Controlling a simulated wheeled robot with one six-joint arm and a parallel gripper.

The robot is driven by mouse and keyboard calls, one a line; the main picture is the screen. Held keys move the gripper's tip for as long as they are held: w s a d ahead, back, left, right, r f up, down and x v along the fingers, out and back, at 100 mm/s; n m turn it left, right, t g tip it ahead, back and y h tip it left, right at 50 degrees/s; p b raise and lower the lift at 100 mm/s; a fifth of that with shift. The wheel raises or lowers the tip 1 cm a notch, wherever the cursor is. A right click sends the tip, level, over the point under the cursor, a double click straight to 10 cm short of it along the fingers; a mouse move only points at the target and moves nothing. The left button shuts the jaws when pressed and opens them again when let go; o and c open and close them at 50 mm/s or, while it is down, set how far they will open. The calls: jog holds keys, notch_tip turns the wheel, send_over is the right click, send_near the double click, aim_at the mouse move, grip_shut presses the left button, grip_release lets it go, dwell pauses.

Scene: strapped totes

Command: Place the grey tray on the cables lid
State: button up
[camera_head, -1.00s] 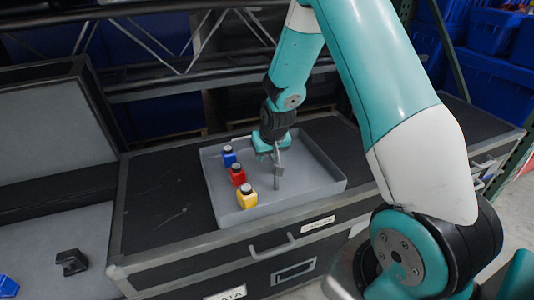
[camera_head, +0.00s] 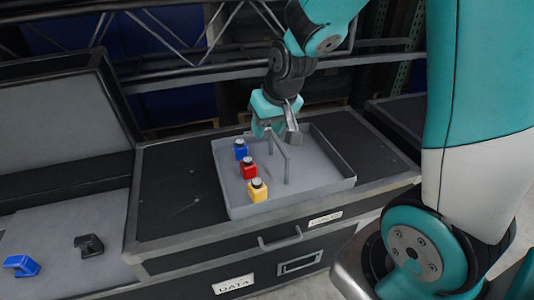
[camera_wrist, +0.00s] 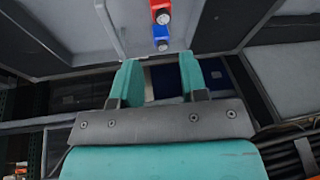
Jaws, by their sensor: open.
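The grey tray (camera_head: 318,176) lies flat on the black lid (camera_head: 170,190) of a closed case. A small label (camera_head: 325,218) on the lid's front edge is too small to read. A blue bottle (camera_head: 240,150), a red bottle (camera_head: 248,168) and a yellow bottle (camera_head: 257,191) stand upright in a row in the tray's left part. A grey upright handle (camera_head: 283,160) rises from its middle. My gripper (camera_head: 279,132) is open and empty by the handle's top; exact clearance is unclear. In the wrist view, my open fingers (camera_wrist: 158,80) show below the tray (camera_wrist: 188,30).
An open case with a grey foam bed (camera_head: 70,240) stands at left, holding a black part (camera_head: 89,245) and a blue part (camera_head: 21,266). A metal truss (camera_head: 180,40) runs behind. The closed case front has a DATA label (camera_head: 233,284). Bare lid lies left of the tray.

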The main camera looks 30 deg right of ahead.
jog(key=s+a+r+n+g+y, duration=0.1)
jog(key=s+a+r+n, duration=0.3)
jog(key=s+a, duration=0.4)
jog(key=s+a+r+n+g+y, duration=0.2)
jog(key=s+a, duration=0.5)
jog(key=s, duration=0.5)
notch_tip(320, 180, up, 3)
jog(key=n+g, duration=0.1)
jog(key=n, duration=0.1)
jog(key=shift+a+n+y, duration=0.3)
jog(key=shift+a, duration=0.1)
jog(key=shift+f, duration=0.1)
dwell(2.2)
